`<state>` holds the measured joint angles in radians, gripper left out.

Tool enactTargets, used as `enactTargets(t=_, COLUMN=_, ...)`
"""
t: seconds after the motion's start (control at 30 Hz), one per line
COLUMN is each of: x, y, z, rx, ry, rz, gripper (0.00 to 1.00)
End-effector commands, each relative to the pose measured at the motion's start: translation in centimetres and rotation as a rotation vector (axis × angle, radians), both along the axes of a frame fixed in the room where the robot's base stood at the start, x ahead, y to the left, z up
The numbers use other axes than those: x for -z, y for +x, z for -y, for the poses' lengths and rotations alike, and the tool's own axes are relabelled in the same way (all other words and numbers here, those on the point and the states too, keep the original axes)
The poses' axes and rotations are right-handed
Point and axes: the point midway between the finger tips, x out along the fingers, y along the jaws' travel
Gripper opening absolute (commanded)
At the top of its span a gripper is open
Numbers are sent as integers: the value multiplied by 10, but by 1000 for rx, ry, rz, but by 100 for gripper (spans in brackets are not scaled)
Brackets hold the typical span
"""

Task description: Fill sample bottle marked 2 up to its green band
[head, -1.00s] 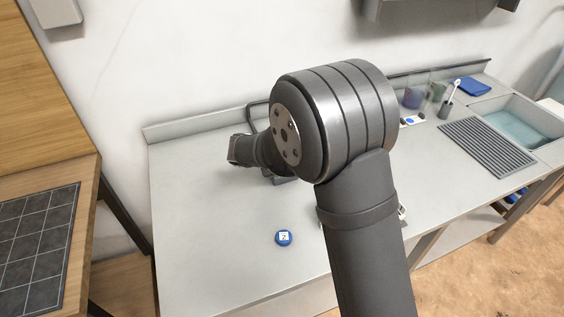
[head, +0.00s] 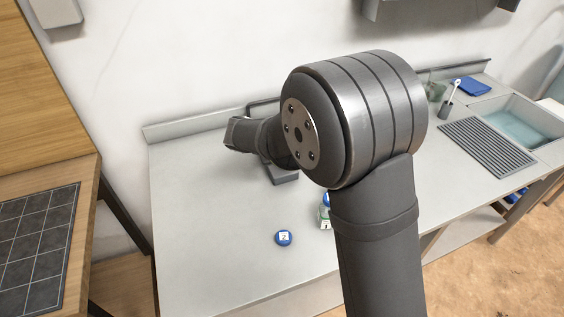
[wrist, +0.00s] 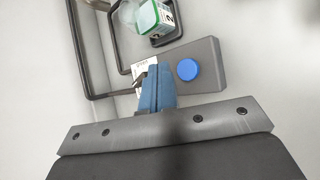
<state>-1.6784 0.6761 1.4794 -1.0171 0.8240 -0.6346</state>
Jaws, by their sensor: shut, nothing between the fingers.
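In the wrist view, sample bottle 2 (wrist: 153,18) is clear with a green band and a label reading 2, partly cut off by the top edge. It is at a dark wire frame (wrist: 93,75). A grey base plate (wrist: 208,77) carries a round blue button (wrist: 187,69) and a white label. My gripper (wrist: 154,72), with blue fingers, is shut and empty over the plate, just left of the button. In the head view, a blue cap marked 2 (head: 284,238) lies on the bench; my arm hides the gripper and bottle 2.
A bottle marked 1 (head: 325,218) with a blue top stands on the bench, partly behind my arm. A ribbed drain mat (head: 487,146), a sink (head: 520,125) and a brush in a holder (head: 447,107) are at the right. The bench's front left is clear.

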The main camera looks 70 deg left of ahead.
Motion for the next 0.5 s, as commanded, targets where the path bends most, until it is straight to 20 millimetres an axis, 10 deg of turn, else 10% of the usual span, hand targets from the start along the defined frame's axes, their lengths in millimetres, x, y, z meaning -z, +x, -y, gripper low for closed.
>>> enactTargets(t=0.5, x=-21, y=0, z=0, rx=-1, ry=-1, rz=0, gripper=0)
